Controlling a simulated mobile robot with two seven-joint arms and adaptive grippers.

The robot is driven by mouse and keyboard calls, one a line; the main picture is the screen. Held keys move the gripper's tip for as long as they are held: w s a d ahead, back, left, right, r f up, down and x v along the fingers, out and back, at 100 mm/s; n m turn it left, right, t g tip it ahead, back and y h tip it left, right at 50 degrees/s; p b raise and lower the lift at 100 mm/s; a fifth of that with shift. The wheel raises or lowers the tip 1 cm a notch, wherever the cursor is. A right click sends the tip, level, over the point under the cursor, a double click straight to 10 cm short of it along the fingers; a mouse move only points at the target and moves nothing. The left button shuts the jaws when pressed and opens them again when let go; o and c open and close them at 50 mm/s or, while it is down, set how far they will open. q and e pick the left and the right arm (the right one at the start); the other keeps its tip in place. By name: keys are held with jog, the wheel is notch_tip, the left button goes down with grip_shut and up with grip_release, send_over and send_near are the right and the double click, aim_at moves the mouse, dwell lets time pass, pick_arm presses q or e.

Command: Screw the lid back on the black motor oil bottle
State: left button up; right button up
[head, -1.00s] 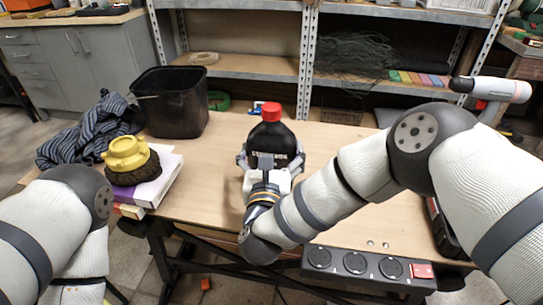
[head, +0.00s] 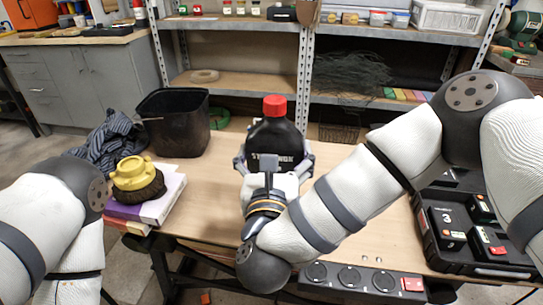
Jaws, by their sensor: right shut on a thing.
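The black motor oil bottle (head: 274,138) stands upright in the middle of the head view, with white lettering on its front. A red lid (head: 274,105) sits on its top; I cannot tell whether it is tight. My right gripper (head: 273,160) is shut on the bottle, its fingers on the left and right sides of the body. The gripper and wrist hide the bottle's lower part, so its base cannot be seen. Of my left arm only the links show at the lower left; its gripper is out of view.
On the wooden workbench (head: 205,205), a black bin (head: 173,123) stands at left behind a yellow brush (head: 134,175) on books and a striped cloth (head: 112,140). A black case (head: 440,235) lies at right, a power strip (head: 362,279) at the front edge. Shelves stand behind.

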aim_at(280, 150)
jog(key=s+r, duration=0.1)
jog(key=s, duration=0.2)
jog(key=s+r, duration=0.1)
jog(key=s, duration=0.1)
jog(key=shift+s+d+r+p, duration=0.2)
jog(key=shift+d+r+p, duration=0.1)
jog(key=shift+r+p, duration=0.05)
jog(key=shift+s+r+p, duration=0.55)
jog(key=shift+s+p, duration=0.05)
jog(key=shift+p, duration=0.15)
jog(key=shift+s+d+f, duration=0.1)
jog(key=shift+s+f, duration=0.05)
jog(key=shift+s, duration=0.15)
pick_arm(q)
jog(key=shift+t, duration=0.8)
jog(key=w+r, duration=0.3)
jog(key=shift+w+r, duration=0.25)
jog(key=shift+w, duration=0.1)
pick_arm(e)
jog(key=shift+f, duration=0.15)
jog(key=shift+d+f, duration=0.1)
jog(key=s+d+f, duration=0.2)
jog(key=d, duration=0.6)
jog(key=s+d+f+y, duration=0.1)
jog(key=s+d+f, duration=0.1)
jog(key=d, duration=0.5)
jog(key=shift+s+d+f+n, duration=0.35)
jog(key=shift+f+n, duration=0.05)
jog(key=shift+f, duration=0.05)
